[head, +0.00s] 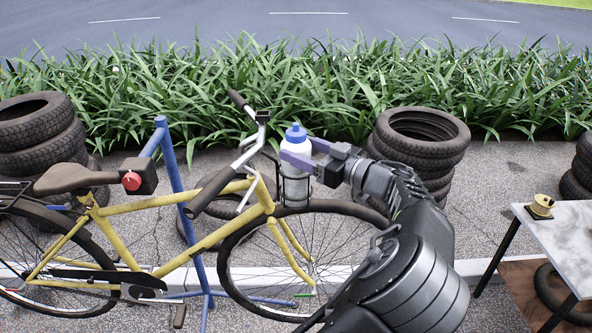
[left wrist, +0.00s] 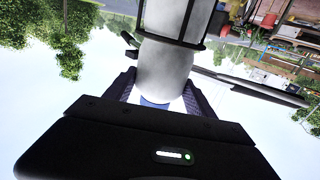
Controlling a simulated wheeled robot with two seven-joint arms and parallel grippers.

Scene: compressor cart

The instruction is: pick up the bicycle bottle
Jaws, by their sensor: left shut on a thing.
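The bicycle bottle (head: 296,148) is white with a blue cap and stands upright in a black wire cage (head: 294,190) at the front of the yellow bicycle (head: 150,205). My left gripper (head: 300,153) is shut on the bottle's upper part, just below the cap, with one finger on each side. In the left wrist view the bottle (left wrist: 165,70) appears upside down between the fingers (left wrist: 160,95), with the cage's dark wires still around its body. The cap is mostly hidden there by the gripper body. My right gripper is not in view.
The handlebar (head: 225,180) is close to the left of the bottle. A blue stand (head: 175,175) holds the bicycle. Stacked tyres (head: 420,140) stand behind to the right.

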